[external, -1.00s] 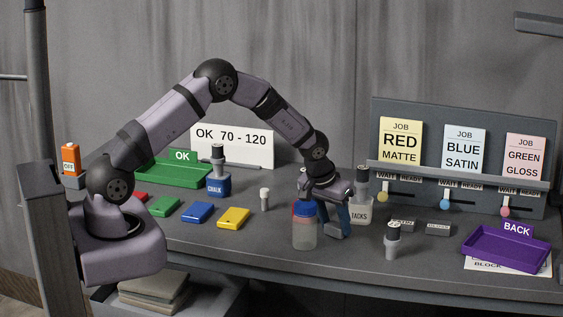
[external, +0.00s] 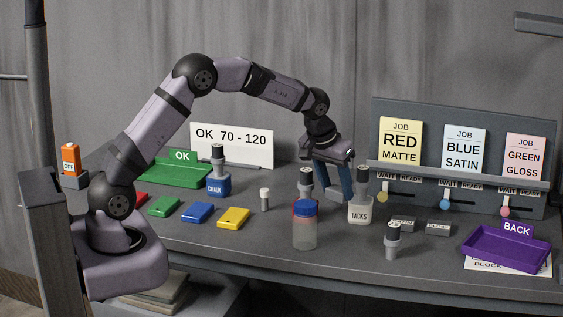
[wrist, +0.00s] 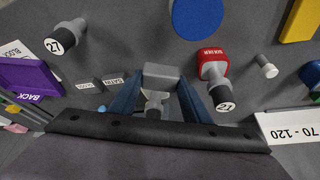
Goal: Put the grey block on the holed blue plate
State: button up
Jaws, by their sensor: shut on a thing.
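My gripper (external: 336,196) is raised above the table, its blue fingers pointing down beside the TACKS bottle. In the wrist view, my gripper (wrist: 162,84) is shut on a plain grey block (wrist: 163,75), held at the fingertips. In the external view I cannot make the block out. The blue plate (external: 197,212) lies flat on the table to the left of my gripper, between a green plate (external: 164,206) and a yellow plate (external: 233,217). Its hole is too small to see clearly. The blue plate is out of the wrist view.
A blue-lidded jar (external: 305,232), a red-based bottle (external: 306,182) and a small white-topped peg (external: 264,199) stand between my gripper and the plates. The TACKS bottle (external: 361,212) is close by. Two labelled grey blocks (external: 438,228) and a purple tray (external: 505,251) lie right.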

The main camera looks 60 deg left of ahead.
jog(key=shift+r, duration=0.15)
jog(key=r, duration=0.7)
jog(key=shift+s+a, duration=0.1)
jog(key=shift+a, duration=0.15)
jog(key=s+a+n+g+y, duration=0.1)
jog(key=s+a+n+y, duration=0.1)
jog(key=s+a+n, duration=0.55)
jog(key=n+g+b, duration=0.2)
jog(key=n+g, duration=0.4)
jog(key=n, duration=0.9)
send_over(195, 208)
jog(key=d, duration=0.1)
jog(key=shift+h, duration=0.3)
jog(key=shift+w+d+f+p, duration=0.15)
jog(key=shift+f+p, duration=0.4)
jog(key=shift+f, duration=1.8)
jog(key=shift+w+a+f+p, duration=0.15)
jog(key=shift+f+p, duration=0.45)
jog(key=shift+f, duration=1.7)
jog(key=shift+w+d+f+p, duration=0.2)
jog(key=shift+f+p, duration=0.35)
jog(key=shift+f, duration=1.8)
jog(key=shift+w+f, duration=0.1)
jog(key=shift+f, duration=0.5)
jog(key=shift+f, duration=0.25)
